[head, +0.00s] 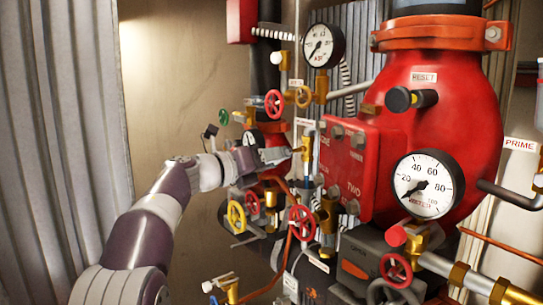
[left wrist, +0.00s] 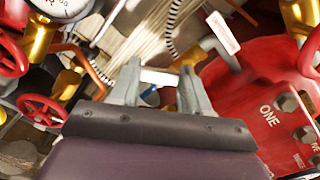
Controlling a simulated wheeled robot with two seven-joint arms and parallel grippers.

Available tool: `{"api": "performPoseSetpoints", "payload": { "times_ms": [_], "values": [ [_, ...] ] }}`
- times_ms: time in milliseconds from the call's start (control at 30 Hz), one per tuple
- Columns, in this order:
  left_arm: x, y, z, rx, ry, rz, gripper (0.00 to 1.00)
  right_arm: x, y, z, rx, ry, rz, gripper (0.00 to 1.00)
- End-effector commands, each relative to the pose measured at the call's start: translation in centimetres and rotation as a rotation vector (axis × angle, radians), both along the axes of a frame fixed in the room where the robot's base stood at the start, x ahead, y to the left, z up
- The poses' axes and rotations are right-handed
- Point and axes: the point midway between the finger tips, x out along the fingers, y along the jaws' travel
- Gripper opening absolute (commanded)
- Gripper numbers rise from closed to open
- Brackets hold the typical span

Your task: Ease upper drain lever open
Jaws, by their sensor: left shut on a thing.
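My left gripper (head: 280,154) reaches in from the left to the pipework beside the red panel. In the left wrist view its two fingers (left wrist: 160,78) stand on either side of a pale bar, which I take to be the upper drain lever (left wrist: 161,77). They are shut on it, with a blue part and some brass just behind. My right gripper is not in view.
The red panel marked ONE and TWO (head: 348,165) stands close right of the gripper. A pressure gauge (head: 323,45) is above. Free room lies left, before the beige wall (head: 170,100).

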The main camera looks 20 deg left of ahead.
Motion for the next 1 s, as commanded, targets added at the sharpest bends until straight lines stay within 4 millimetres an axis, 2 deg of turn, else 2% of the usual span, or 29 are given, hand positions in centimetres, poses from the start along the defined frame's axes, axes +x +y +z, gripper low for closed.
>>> {"api": "performPoseSetpoints", "payload": {
  "times_ms": [600, 1000],
  "values": [
    [-1.0, -1.4, -1.4, -0.455, 0.355, -0.002, 0.16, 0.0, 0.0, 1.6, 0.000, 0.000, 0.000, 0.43],
    [-1.7, -2.2, -1.8, -0.685, 0.533, -0.001, 0.16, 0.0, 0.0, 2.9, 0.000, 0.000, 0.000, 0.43]
  ]
}}
